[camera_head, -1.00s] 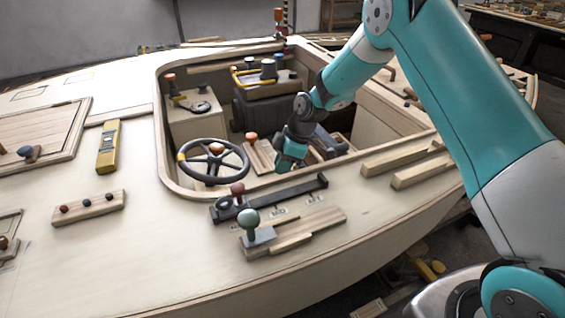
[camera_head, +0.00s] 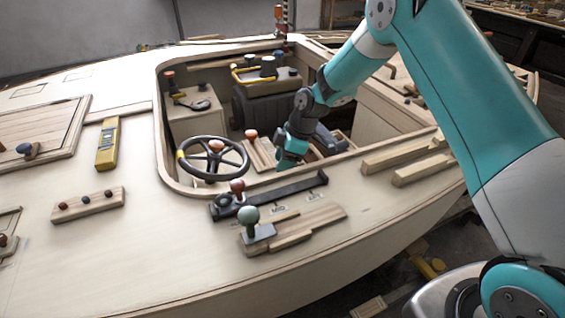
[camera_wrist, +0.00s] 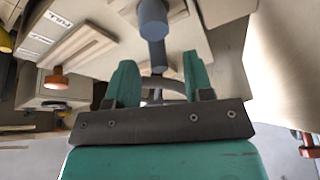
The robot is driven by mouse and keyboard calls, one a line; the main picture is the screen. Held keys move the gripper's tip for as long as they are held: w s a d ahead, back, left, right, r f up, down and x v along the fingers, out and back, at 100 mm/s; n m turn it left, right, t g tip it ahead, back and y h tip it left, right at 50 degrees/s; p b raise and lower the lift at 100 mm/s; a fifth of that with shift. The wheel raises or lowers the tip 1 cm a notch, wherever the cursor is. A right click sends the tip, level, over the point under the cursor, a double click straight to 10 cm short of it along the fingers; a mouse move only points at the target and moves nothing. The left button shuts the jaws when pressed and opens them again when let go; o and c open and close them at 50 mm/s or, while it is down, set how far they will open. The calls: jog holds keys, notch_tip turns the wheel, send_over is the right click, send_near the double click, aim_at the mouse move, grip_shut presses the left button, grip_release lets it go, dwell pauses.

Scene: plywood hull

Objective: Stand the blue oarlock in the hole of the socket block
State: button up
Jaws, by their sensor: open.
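My gripper (camera_wrist: 161,82) is open, with its two teal fingers apart. In the head view, my gripper (camera_head: 288,164) points down by the inner edge of the cockpit. In the wrist view, a blue-grey piece, likely the blue oarlock (camera_wrist: 154,20), runs from the top edge as a thick cylinder, then a thinner stem. A curved grey part crosses between the fingers. I cannot tell whether a finger touches it. My gripper hides this area in the head view. I cannot clearly pick out the socket block or its hole in either view.
A steering wheel (camera_head: 213,160) and an orange-knobbed lever (camera_head: 251,135) stand left of my gripper. A green-knobbed lever (camera_head: 249,216) and a dark rail (camera_head: 290,191) lie on the near deck. Two wooden strips (camera_head: 400,157) lie to the right. The left deck has open room.

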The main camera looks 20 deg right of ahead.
jog(key=v, duration=1.6)
jog(key=shift+r, duration=0.35)
jog(key=s+a+r+m+p, duration=0.2)
jog(key=s+a+r+p, duration=0.2)
jog(key=s+r, duration=0.4)
jog(key=s+a+r+m+p, duration=0.2)
jog(key=s+a+r+p, duration=0.15)
jog(key=s+r, duration=0.45)
jog(key=s+r+m+p, duration=0.1)
jog(key=s+m, duration=0.1)
jog(key=s, duration=0.6)
jog(key=s+a+r+m+p, duration=0.1)
jog(key=s+r+m+p, duration=0.1)
jog(key=s, duration=0.6)
jog(key=shift+s+a, duration=0.35)
jog(key=shift+s, duration=0.05)
